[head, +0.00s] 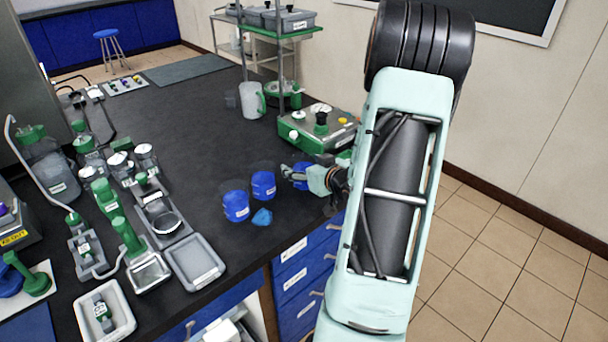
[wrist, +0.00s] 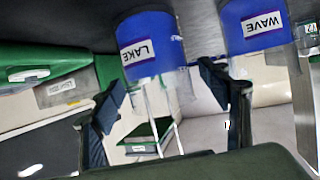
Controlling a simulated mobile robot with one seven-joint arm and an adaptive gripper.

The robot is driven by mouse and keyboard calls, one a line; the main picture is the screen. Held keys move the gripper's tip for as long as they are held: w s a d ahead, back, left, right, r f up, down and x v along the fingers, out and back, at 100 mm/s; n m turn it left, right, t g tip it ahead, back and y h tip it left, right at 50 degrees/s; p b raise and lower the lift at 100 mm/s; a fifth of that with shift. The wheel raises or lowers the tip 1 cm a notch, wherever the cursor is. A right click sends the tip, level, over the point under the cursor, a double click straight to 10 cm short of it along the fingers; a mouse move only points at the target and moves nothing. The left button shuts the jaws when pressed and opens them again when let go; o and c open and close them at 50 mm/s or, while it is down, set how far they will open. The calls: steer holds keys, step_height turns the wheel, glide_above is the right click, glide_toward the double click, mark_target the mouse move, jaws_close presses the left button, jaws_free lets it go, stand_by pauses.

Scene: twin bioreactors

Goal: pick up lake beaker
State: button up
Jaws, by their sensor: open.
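The lake beaker (wrist: 148,45) is a blue-filled clear beaker with a white LAKE label. In the wrist view it hangs from the top of the picture, under the dark bench top, so that view looks inverted. My gripper (wrist: 162,78) is open, its two dark fingers spread to either side of the beaker's clear part; I cannot tell if they touch it. In the head view my gripper (head: 305,175) is at a blue beaker (head: 299,183), partly hidden by it and probably the lake one; its label is not legible there.
The wave beaker (wrist: 255,25) stands close beside the lake beaker. In the head view two other blue beakers (head: 236,206) (head: 263,185) and a small blue object (head: 262,218) sit to the left. A green-and-white device (head: 318,128) stands behind my gripper; a shelf rack (head: 275,35) is farther back.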

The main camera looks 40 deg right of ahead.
steer(key=shift+c, duration=0.3)
steer(key=c, duration=1.2)
steer(key=shift+r, duration=0.1)
steer(key=shift+c, duration=0.2)
